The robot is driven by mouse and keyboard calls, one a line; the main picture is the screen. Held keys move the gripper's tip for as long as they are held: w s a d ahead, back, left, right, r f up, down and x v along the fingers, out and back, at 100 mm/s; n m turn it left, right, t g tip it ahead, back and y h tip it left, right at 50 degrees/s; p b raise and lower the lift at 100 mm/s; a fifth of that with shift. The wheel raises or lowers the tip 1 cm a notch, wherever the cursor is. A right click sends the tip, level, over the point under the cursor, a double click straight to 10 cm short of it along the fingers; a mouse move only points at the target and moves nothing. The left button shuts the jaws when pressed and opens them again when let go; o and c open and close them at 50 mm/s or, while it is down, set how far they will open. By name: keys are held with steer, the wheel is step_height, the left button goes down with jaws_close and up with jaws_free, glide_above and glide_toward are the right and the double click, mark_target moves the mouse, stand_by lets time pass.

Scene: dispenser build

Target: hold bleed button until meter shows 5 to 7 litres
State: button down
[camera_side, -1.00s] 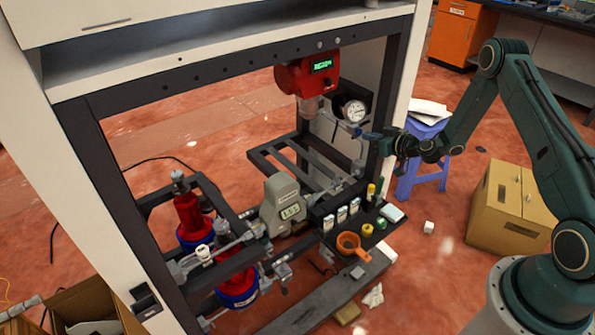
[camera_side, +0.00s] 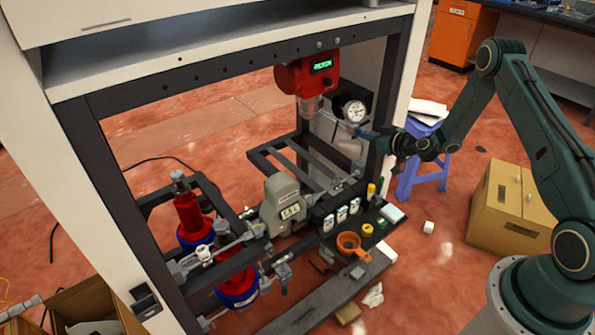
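My gripper (camera_side: 366,134) reaches in from the right at the right post of the dispenser frame, just below the round dial gauge (camera_side: 355,111). Its fingertips are dark and small, and I cannot tell whether they are open or shut. I cannot make out a bleed button; it may be hidden at the fingertips. A grey meter (camera_side: 283,196) with a small pale display (camera_side: 291,211) stands low in the frame; its digits are too small to read surely. A red unit (camera_side: 297,78) with a green-lit display (camera_side: 322,65) hangs from the top beam; its text is unclear.
A black tray (camera_side: 335,252) holds small bottles (camera_side: 342,214) and an orange funnel (camera_side: 349,243). Red cylinders (camera_side: 187,213) stand at left.

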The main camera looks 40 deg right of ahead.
steer(key=shift+w, duration=0.3)
stand_by(1.6)
stand_by(2.3)
steer(key=shift+s, duration=0.8)
steer(key=shift+w, duration=0.35)
stand_by(2.7)
